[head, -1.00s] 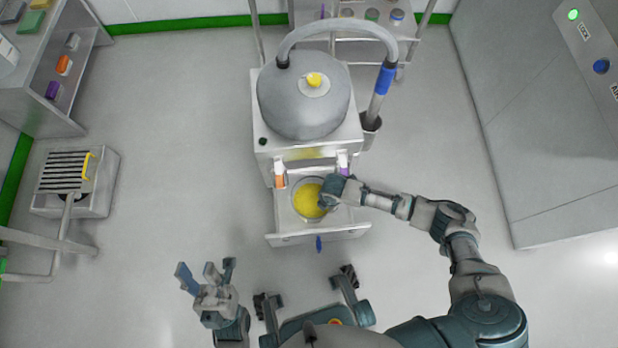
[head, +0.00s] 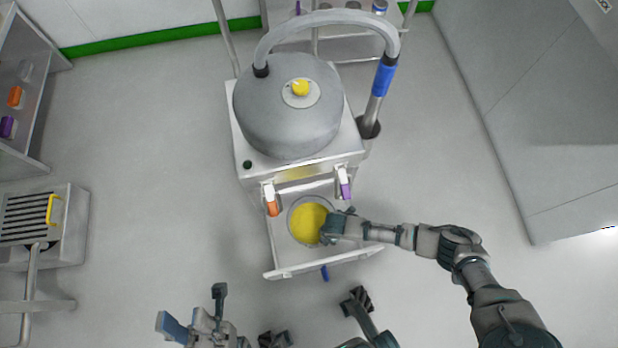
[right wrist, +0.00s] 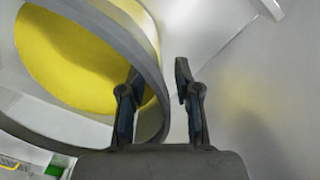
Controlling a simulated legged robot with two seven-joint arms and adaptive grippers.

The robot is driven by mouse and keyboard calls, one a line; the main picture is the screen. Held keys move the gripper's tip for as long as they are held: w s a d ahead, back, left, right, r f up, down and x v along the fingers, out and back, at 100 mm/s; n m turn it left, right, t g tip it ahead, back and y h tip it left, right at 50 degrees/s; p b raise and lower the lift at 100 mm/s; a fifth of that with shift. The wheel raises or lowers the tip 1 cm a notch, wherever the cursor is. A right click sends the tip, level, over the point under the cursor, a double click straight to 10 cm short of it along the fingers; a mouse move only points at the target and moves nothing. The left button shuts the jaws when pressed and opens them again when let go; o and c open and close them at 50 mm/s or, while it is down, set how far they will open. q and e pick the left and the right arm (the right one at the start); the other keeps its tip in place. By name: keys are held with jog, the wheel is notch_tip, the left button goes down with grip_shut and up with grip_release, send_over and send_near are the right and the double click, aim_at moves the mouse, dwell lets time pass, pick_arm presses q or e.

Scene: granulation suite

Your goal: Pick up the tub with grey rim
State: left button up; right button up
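The tub with grey rim (head: 308,219) holds yellow material and stands on a pull-out shelf (head: 290,263) below the grey machine. In the right wrist view the tub (right wrist: 75,60) fills the left side, its thick rim curving down between my fingers. My right gripper (head: 328,229) is at the tub's right edge. Its fingers (right wrist: 157,72) are apart, one on the inner side and one on the outer side of the rim, with visible gaps. My left gripper (head: 194,314) is open and empty at the bottom left, away from the tub.
The grey domed machine (head: 287,110) stands behind the tub, with an orange clamp (head: 272,208) and a purple clamp (head: 346,190) above the shelf. A slatted grey unit (head: 35,220) is at left. Open floor lies on both sides.

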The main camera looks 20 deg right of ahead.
jog(key=shift+w+r, duration=0.1)
jog(key=shift+r, duration=0.05)
grip_shut()
jog(key=shift+a, duration=0.1)
jog(key=shift+r, duration=0.1)
